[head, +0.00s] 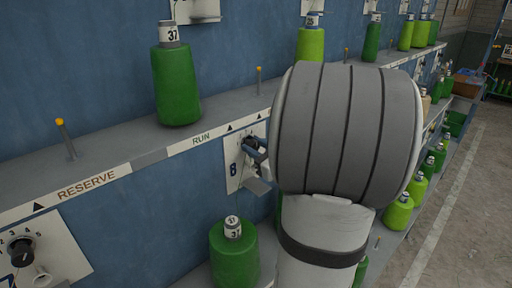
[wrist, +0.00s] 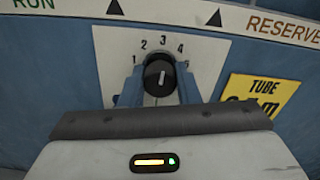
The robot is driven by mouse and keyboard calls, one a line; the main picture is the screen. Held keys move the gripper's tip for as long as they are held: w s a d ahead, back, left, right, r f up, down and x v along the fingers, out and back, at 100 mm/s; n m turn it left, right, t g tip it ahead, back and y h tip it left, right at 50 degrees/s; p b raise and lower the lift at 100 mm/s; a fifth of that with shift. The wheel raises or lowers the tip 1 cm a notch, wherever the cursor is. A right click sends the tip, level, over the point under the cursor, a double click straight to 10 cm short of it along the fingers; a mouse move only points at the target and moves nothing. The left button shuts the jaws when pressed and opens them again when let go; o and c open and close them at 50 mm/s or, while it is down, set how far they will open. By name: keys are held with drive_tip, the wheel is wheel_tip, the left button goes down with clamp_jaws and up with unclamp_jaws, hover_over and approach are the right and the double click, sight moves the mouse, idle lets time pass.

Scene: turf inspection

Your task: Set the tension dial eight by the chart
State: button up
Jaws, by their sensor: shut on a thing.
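The black tension dial (wrist: 159,77) sits on a white plate (wrist: 112,50) numbered 1 to 5. Its white mark points up, close to 3. My gripper (wrist: 158,88) has one blue-grey finger on each side of the knob and is shut on it. In the head view my gripper (head: 256,158) meets a white plate (head: 233,165) with a numeral that looks like 8. My arm hides part of that plate, and the knob is hard to make out there. No readable chart shows.
A neighbouring dial (head: 22,251) is at the lower left. A green cone (head: 175,85) stands on the shelf (head: 110,145), with a yellow-tipped peg (head: 65,138) beside it. Another green cone (head: 234,258) stands below. The floor (head: 465,190) at right is clear.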

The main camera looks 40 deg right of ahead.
drive_tip(key=shift+f+n+b, duration=0.2)
drive_tip(key=shift+n+b, duration=0.2)
drive_tip(key=shift+b, duration=0.6)
drive_tip(key=shift+r, duration=0.2)
drive_tip(key=o, duration=1)
drive_tip(key=shift+s, duration=0.1)
drive_tip(key=s, duration=0.2)
drive_tip(key=s+b, duration=0.1)
drive_tip(key=s, duration=0.2)
drive_tip(key=s+d, duration=0.1)
drive_tip(key=s, duration=0.1)
drive_tip(key=shift+s, duration=0.3)
